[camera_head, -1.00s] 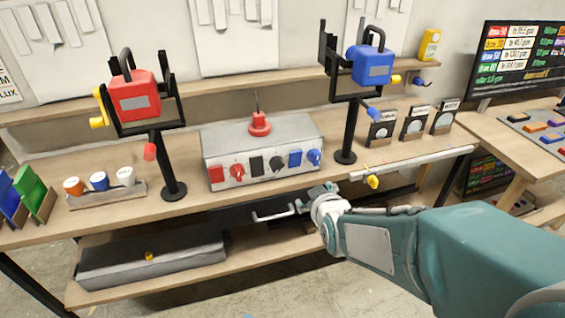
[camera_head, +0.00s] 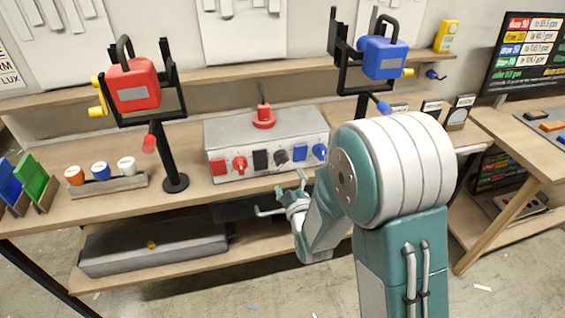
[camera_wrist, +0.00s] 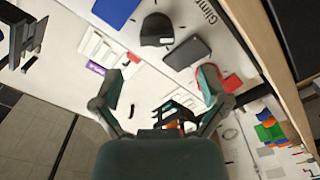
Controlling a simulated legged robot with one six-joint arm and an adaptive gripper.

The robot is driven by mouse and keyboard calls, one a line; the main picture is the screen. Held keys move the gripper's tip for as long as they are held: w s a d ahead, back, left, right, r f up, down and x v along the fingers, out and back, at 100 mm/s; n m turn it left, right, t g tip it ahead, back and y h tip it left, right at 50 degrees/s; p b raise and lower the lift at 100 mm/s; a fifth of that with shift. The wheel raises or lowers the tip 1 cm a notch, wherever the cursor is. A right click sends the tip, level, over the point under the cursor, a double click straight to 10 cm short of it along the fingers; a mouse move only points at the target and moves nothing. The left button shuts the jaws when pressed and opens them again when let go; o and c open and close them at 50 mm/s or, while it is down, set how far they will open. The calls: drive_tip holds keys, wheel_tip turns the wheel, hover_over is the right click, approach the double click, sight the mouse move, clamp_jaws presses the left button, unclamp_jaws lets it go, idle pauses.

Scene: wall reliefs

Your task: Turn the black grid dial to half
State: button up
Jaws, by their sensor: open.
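The black grid dial (camera_head: 281,157) is on the front of a grey box on the workbench, between a black square plate (camera_head: 260,160) and a blue square plate (camera_head: 300,152). In the wrist view the dial (camera_wrist: 157,30) shows close up with a small white mark, beside the black plate (camera_wrist: 187,52). My gripper (camera_head: 282,196) is open and empty, in front of and below the box front, apart from the dial. In the wrist view its fingers (camera_wrist: 160,80) are spread, with the dial beyond them. The dial's exact angle is hard to read.
The grey box (camera_head: 265,129) also carries a red dial (camera_head: 240,164), a blue dial (camera_head: 319,151) and a red knob on top (camera_head: 263,117). Red (camera_head: 134,87) and blue (camera_head: 383,57) crank devices stand on either side. A lower shelf holds a long grey box (camera_head: 153,247).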

sight(283, 163)
drive_tip(key=x, duration=0.7)
drive_tip(key=shift+d, duration=0.1)
drive_tip(key=c, duration=1.2)
